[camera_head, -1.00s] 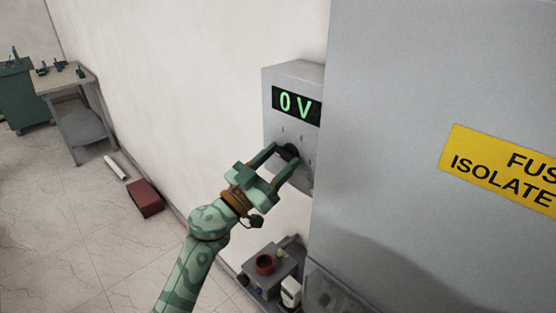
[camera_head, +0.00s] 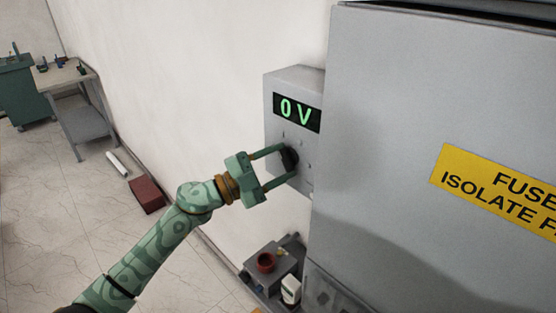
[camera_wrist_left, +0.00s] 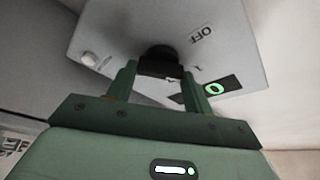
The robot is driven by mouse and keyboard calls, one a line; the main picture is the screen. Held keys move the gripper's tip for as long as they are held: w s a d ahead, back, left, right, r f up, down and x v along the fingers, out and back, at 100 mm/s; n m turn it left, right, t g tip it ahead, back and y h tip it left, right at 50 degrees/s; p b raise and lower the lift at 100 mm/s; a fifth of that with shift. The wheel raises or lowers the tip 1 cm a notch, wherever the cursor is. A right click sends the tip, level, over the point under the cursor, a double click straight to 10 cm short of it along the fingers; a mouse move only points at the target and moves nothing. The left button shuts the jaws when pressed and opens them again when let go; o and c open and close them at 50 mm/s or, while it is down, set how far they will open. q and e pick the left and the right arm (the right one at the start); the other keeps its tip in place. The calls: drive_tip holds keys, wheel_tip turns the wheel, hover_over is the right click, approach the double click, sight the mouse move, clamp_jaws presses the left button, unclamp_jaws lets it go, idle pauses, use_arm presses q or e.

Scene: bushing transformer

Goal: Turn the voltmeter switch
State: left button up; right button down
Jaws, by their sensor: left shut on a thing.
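The voltmeter (camera_head: 279,90) is a grey box on the wall beside the large grey cabinet, with a green "0 V" display (camera_head: 297,112). Its black switch knob (camera_head: 290,158) is on the front face below the display. My left gripper (camera_head: 281,167) has one finger on each side of the knob and is shut on it. In the left wrist view the knob (camera_wrist_left: 160,55) sits at the fingertips, on the box's face (camera_wrist_left: 120,38) with an "OFF" label (camera_wrist_left: 203,32) near it. My right gripper is not in view.
The large grey cabinet (camera_head: 400,120) with a yellow label (camera_head: 500,195) fills the right side. Below are a grey box with a red ring (camera_head: 265,262) and a white container (camera_head: 291,290). A table (camera_head: 85,115) and a red block (camera_head: 146,195) stand far left, with open floor before them.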

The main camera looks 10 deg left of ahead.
use_arm(q)
drive_tip(key=m+p, duration=0.1)
drive_tip(key=m, duration=0.1)
drive_tip(key=m+g+p, duration=0.1)
drive_tip(key=m, duration=0.1)
drive_tip(key=shift+r+y, duration=0.2)
drive_tip(key=shift+y, duration=0.1)
drive_tip(key=m+g+p, duration=0.1)
drive_tip(key=m+p, duration=0.1)
drive_tip(key=m, duration=0.1)
drive_tip(key=shift+m+y+p, duration=0.3)
drive_tip(key=shift+y, duration=0.1)
drive_tip(key=m+y+p, duration=0.1)
drive_tip(key=m+p, duration=0.2)
drive_tip(key=shift+r+g+p, duration=0.1)
drive_tip(key=shift+g+p, duration=0.25)
drive_tip(key=shift+g, duration=0.05)
drive_tip(key=shift+f+m+y+p, duration=0.2)
drive_tip(key=shift+m+y+p, duration=0.4)
drive_tip(key=shift+m+p, duration=0.15)
drive_tip(key=shift+s, duration=0.1)
drive_tip(key=o, duration=1)
drive_tip(key=shift+a, duration=0.1)
drive_tip(key=shift+b+v, duration=2.85)
drive_tip(key=shift+v, duration=5.25)
